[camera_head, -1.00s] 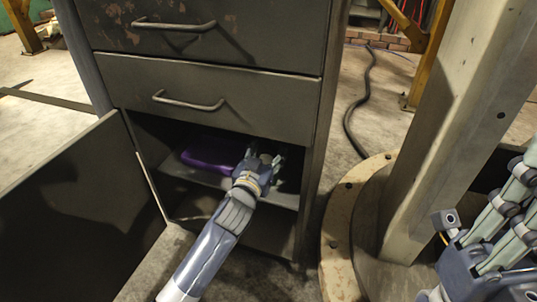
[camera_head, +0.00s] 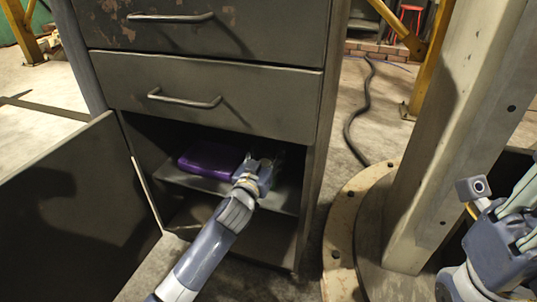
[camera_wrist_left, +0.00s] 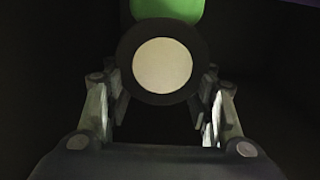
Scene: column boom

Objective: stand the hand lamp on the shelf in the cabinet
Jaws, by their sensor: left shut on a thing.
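The hand lamp shows in the left wrist view as a pale round face (camera_wrist_left: 162,66) in a dark rim with a green part behind it. My left gripper (camera_head: 268,168) is shut on it, and its fingers also show on both sides of the lamp in the left wrist view (camera_wrist_left: 162,112). In the head view this gripper is inside the open lower bay of the grey cabinet (camera_head: 225,122), over the right part of the shelf (camera_head: 282,198). The lamp is hard to make out there. I cannot tell whether it touches the shelf. My right gripper (camera_head: 520,212) is partly in view at the right edge, its fingertips cut off.
A purple case (camera_head: 207,160) lies on the shelf left of my left gripper. The cabinet door (camera_head: 75,210) stands open to the left. Closed drawers are above the bay. A pale post (camera_head: 440,130) on a round bolted base (camera_head: 343,235) stands to the right. A black hose (camera_head: 362,110) lies on the floor.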

